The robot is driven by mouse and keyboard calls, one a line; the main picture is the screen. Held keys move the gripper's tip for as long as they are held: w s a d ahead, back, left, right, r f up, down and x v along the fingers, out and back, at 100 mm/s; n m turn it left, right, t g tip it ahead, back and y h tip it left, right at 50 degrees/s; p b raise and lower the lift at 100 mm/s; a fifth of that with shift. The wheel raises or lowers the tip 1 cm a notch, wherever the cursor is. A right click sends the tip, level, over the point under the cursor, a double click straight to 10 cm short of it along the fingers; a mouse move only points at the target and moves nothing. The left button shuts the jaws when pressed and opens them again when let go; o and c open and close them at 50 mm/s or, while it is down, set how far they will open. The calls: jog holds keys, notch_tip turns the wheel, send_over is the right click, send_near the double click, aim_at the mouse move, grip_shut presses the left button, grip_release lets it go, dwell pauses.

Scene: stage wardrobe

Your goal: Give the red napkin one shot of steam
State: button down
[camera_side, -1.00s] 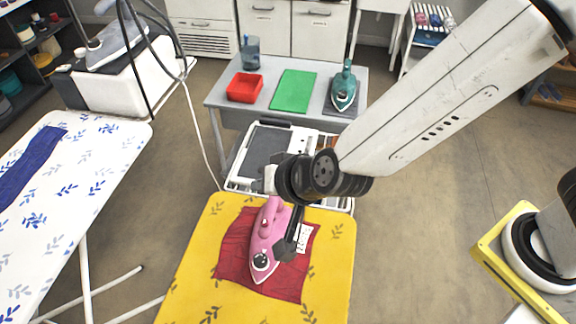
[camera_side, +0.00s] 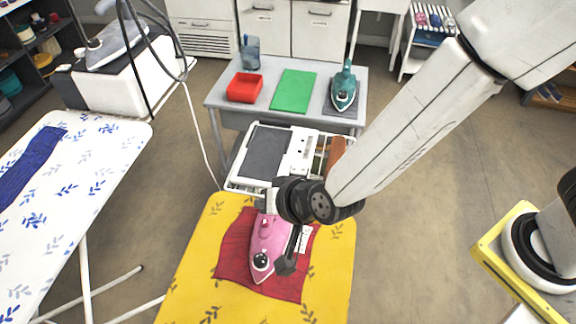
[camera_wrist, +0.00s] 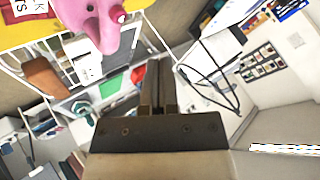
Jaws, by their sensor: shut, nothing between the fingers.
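The red napkin (camera_side: 288,287) lies on the yellow leaf-patterned ironing board (camera_side: 205,270). A pink iron (camera_side: 268,240) rests on the napkin; whether it is flat or slightly raised I cannot tell. The iron also shows at the top left of the wrist view (camera_wrist: 97,20). My gripper (camera_side: 286,264) is shut and empty, just right of the iron and over the napkin. Whether it touches the iron I cannot tell. In the wrist view my gripper (camera_wrist: 157,85) has its fingers together. My wrist hides the iron's back end in the side view.
A white tag (camera_side: 305,238) lies on the napkin's right. Another ironing board (camera_side: 100,150) is left.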

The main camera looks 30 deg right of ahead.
aim_at(268, 227)
jog(key=shift+f, duration=1.75)
jog(key=shift+f, duration=0.85)
dwell(1.8)
jog(key=shift+r, duration=0.2)
dwell(0.3)
jog(key=shift+r, duration=0.65)
jog(key=shift+r, duration=2.5)
